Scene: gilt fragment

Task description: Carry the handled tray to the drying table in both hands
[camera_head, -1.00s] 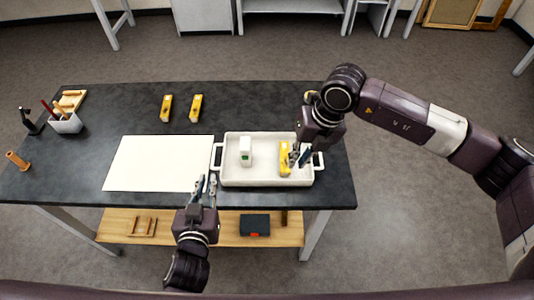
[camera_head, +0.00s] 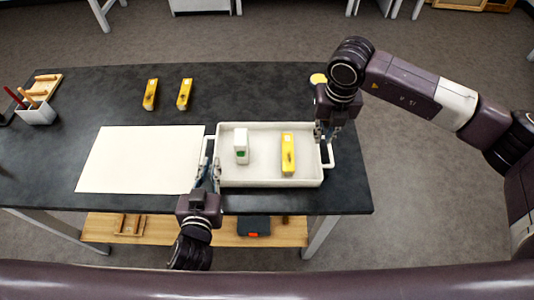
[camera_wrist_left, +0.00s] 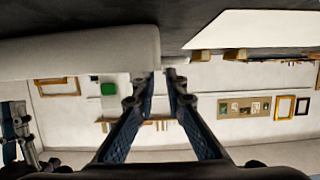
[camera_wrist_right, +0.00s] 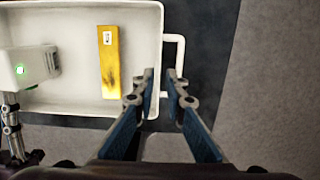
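The white handled tray (camera_head: 268,183) rests on the dark table, holding a white block with a green mark (camera_head: 241,147) and a yellow bar (camera_head: 288,155). My left gripper (camera_head: 212,165) is at the tray's left handle (camera_head: 208,150), fingers a little apart; the left wrist view shows the tray wall (camera_wrist_left: 80,52) close by. Whether the handle lies between those fingers is unclear. My right gripper (camera_head: 328,133) is at the right handle (camera_head: 330,154). In the right wrist view its fingers (camera_wrist_right: 161,72) are apart beside the handle bar (camera_wrist_right: 181,55), with no clear grip. I cannot identify the drying table.
A white sheet (camera_head: 140,160) lies left of the tray. A pen holder (camera_head: 37,114) stands far left. A yellow round thing (camera_head: 318,79) is behind my right gripper. Pale furniture stands across the open floor (camera_head: 270,38).

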